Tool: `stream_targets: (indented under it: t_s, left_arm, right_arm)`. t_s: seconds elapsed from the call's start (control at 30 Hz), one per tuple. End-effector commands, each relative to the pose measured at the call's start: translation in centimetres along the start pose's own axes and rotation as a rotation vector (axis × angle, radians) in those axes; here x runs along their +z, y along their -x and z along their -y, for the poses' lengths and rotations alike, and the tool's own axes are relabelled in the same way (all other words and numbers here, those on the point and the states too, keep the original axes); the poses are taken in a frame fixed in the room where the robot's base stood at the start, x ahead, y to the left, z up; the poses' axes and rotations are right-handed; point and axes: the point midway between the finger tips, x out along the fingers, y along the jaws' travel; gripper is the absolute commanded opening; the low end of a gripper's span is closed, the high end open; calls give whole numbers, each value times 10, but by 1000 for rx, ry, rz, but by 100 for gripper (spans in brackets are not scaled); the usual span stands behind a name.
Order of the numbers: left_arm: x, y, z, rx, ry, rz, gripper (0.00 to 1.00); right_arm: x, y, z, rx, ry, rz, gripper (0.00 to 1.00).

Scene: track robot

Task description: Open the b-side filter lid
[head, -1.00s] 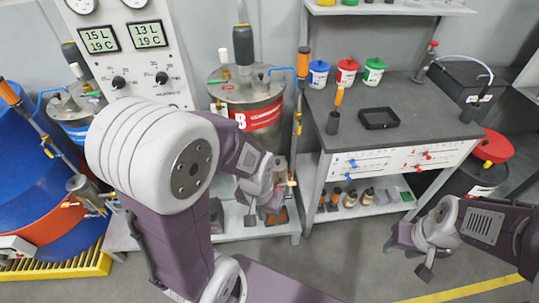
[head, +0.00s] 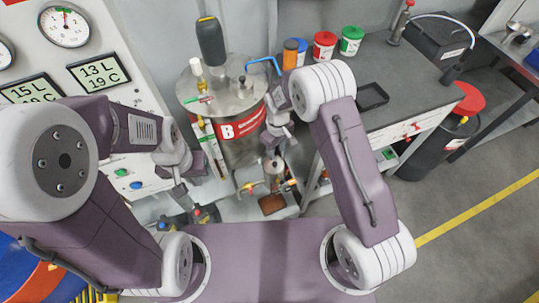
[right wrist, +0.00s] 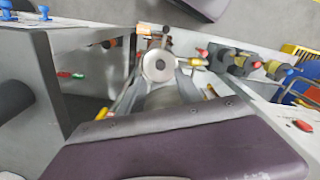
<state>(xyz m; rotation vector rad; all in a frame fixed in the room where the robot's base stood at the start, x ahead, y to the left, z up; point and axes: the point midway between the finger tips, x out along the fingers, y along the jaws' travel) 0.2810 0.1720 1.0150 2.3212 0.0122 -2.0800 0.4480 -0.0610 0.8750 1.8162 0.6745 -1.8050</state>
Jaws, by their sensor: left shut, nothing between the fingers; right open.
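The b-side tank (head: 228,82) is a metal drum with a red label marked B, in the middle of the head view. A small metal filter (head: 273,168) sits below its front. In the right wrist view the round filter lid (right wrist: 157,65) is seen end-on, with a dark knob above it; I cannot see that it is raised. My right gripper (head: 277,137) is open just above the filter, in front of the tank. I cannot tell whether it touches the lid. My left gripper (head: 182,190) is shut and empty, left of the filter, near the panel's lower edge.
A gauge panel (head: 128,55) stands at the left. A grey workbench (head: 410,75) with red and green pots and a black tray (head: 372,96) is at the right. Pipes and valves surround the filter. The floor (head: 470,190) at right is clear.

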Motion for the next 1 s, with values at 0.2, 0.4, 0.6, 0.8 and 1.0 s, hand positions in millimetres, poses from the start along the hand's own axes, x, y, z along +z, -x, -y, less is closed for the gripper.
stream_targets:
  t_s: [0.2,0.4,0.6,0.8,1.0]
  left_arm:
    - [0,2,0,0,0,1,0]
    - [-1,8,0,0,0,0,0]
    - [-1,10,0,0,0,0,0]
    - [-1,9,0,0,0,0,0]
    - [-1,9,0,0,0,0,0]
  right_arm:
    - [1,-24,0,-1,-2,3,41]
    - [1,-66,0,-1,-2,2,41]
    - [0,-89,-1,0,-3,-1,41]
    - [0,-92,-1,0,-3,-2,41]
    - [0,-91,-1,0,-3,-2,5]
